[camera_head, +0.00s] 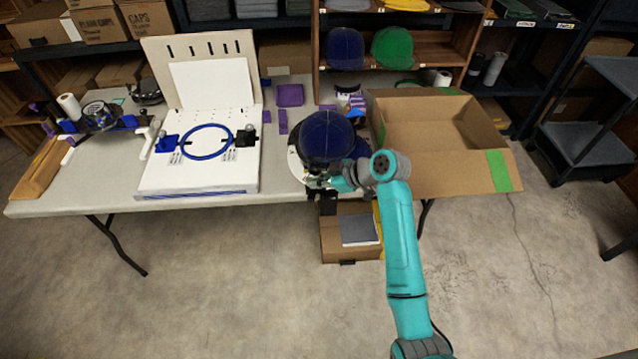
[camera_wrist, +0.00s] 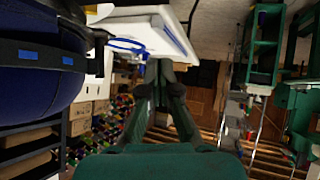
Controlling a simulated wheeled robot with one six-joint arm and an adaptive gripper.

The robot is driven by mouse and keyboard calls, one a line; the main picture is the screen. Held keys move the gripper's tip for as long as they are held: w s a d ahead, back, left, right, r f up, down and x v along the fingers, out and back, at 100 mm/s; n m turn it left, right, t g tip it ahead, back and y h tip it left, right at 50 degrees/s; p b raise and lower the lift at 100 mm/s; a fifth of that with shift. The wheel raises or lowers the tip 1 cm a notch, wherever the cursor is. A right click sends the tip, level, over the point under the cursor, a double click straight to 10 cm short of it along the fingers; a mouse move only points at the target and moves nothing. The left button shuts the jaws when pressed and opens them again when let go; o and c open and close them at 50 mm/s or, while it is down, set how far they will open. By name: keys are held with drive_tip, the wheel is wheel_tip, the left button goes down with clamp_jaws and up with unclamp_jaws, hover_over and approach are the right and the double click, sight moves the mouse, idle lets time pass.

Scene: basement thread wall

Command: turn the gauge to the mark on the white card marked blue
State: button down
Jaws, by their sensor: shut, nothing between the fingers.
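My gripper (camera_head: 318,182) is at the table's front edge, just below a dark blue cap (camera_head: 327,136) on a stand. In the wrist view its fingers (camera_wrist: 159,66) are together and empty. The cap fills the left of that view (camera_wrist: 38,75), close to the fingers but apart from them. A round white piece (camera_head: 294,164) shows partly behind the cap; the cap and my arm hide the rest. I cannot make out a gauge pointer. Small marked white labels (camera_head: 176,158) lie by the blue hoop (camera_head: 206,142); their writing is too small to read.
The hoop lies on a white board (camera_head: 200,180) at left, with an upright panel (camera_head: 245,55) behind. An open cardboard box (camera_head: 440,182) stands right of the cap. Another box (camera_head: 340,252) sits under the table. Purple pieces (camera_head: 289,95) lie behind. The floor in front is clear.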

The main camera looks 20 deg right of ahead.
sight(310, 196)
drive_tip(key=x, duration=0.8)
drive_tip(key=shift+s+d+f, duration=0.5)
drive_tip(key=shift+d, duration=0.25)
drive_tip(key=shift+s+d+f, duration=0.45)
drive_tip(key=shift+s+d, duration=0.05)
drive_tip(key=shift+d, duration=0.3)
drive_tip(key=shift+d, duration=0.1)
